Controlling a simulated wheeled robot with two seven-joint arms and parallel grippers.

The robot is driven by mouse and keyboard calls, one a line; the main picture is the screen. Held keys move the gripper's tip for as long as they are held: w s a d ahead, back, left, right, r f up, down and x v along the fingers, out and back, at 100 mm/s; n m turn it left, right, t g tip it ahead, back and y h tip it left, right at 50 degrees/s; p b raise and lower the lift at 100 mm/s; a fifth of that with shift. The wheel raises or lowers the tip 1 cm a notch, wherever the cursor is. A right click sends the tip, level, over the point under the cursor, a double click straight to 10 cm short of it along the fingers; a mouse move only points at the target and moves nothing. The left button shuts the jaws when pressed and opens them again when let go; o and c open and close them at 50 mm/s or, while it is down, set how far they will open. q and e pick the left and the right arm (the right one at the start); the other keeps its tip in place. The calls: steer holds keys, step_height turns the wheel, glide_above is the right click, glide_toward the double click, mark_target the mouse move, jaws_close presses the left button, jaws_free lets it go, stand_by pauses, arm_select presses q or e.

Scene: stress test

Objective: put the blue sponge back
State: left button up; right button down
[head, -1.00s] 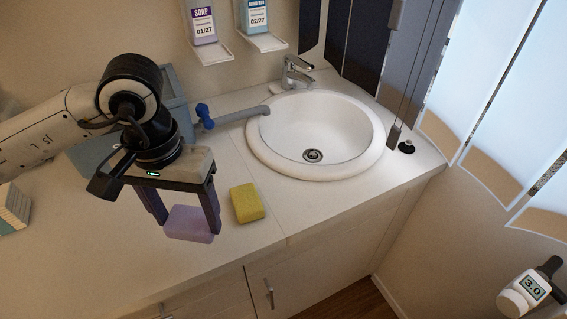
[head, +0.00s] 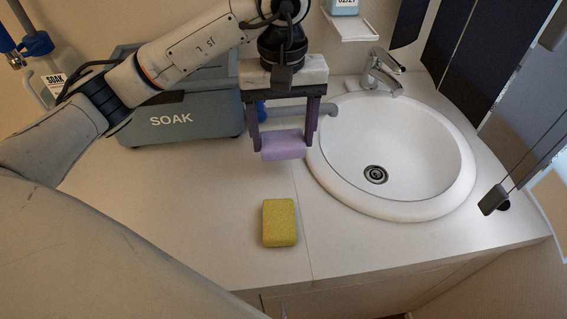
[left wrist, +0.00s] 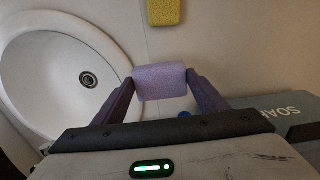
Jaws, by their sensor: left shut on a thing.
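My left gripper (head: 284,142) is shut on a lilac sponge (head: 285,152), one dark purple finger at each end. The held sponge also shows in the left wrist view (left wrist: 160,83). It hangs between the SOAK box and the sink; its height over the counter is hard to judge. No plainly blue sponge shows. A yellow sponge (head: 280,222) lies on the counter in front of the gripper, apart from it; the left wrist view shows it at the top (left wrist: 164,12). My right gripper is not in view.
A grey-blue box marked SOAK (head: 180,122) stands left of the gripper, partly behind my arm. The round white sink (head: 440,205) with its tap (head: 380,72) is on the right. A wall shelf (head: 350,25) holds a bottle. The counter (head: 200,200) left of the yellow sponge is clear.

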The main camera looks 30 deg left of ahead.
arm_select(q)
steer(key=shift+f, duration=0.85)
step_height(320, 180, down, 5)
steer(key=shift+r, duration=0.15)
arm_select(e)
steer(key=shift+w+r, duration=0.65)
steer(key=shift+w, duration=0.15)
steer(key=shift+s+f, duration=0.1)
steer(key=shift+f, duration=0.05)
arm_select(q)
steer(key=shift+f, duration=0.3)
steer(key=o, duration=0.7)
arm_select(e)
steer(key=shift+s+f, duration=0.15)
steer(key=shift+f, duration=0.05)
